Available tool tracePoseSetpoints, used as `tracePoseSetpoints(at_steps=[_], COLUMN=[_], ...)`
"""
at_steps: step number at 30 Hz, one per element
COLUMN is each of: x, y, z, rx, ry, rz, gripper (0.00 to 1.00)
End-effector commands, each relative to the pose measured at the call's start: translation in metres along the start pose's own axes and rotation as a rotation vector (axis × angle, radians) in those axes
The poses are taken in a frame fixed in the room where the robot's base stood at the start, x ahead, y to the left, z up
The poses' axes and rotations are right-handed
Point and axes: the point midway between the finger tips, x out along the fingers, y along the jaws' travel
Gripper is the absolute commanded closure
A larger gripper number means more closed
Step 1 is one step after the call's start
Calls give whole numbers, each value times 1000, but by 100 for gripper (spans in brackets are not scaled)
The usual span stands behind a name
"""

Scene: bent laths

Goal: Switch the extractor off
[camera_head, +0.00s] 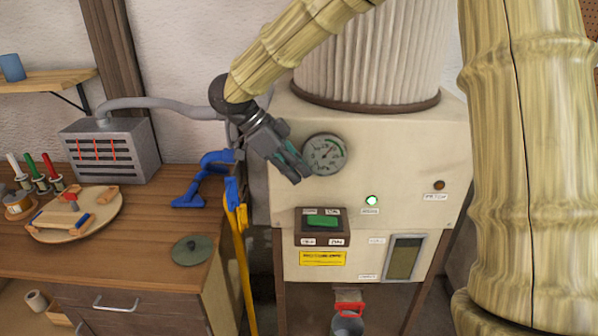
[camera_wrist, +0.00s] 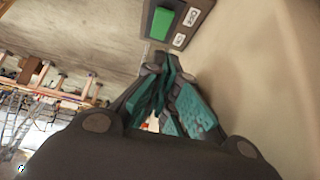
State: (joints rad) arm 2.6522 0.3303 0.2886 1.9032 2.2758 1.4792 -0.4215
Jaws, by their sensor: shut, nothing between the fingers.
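The extractor (camera_head: 400,150) is a cream cabinet with a pleated filter on top. Its switch box (camera_head: 323,227) has a green rocker (camera_head: 322,221) set in a dark frame on the front panel. A lamp (camera_head: 371,200) to the right above it glows green.
An unlit amber lamp (camera_head: 439,185) and a grey-framed window (camera_head: 404,257) are on the panel. A wooden bench (camera_head: 150,225) stands at the left with a grey vented box (camera_head: 110,150) and a round board (camera_head: 75,215).

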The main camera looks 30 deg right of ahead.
Motion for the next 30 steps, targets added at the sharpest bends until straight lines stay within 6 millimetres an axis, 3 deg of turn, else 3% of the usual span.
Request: tracePoseSetpoints(at_steps=[14,21,30], x=[78,95,103], y=[0,-1,-1], z=[-2,17,26], rx=[1,2,3], ry=[1,1,-1], rz=[2,0,-1], gripper=[100,100,100])
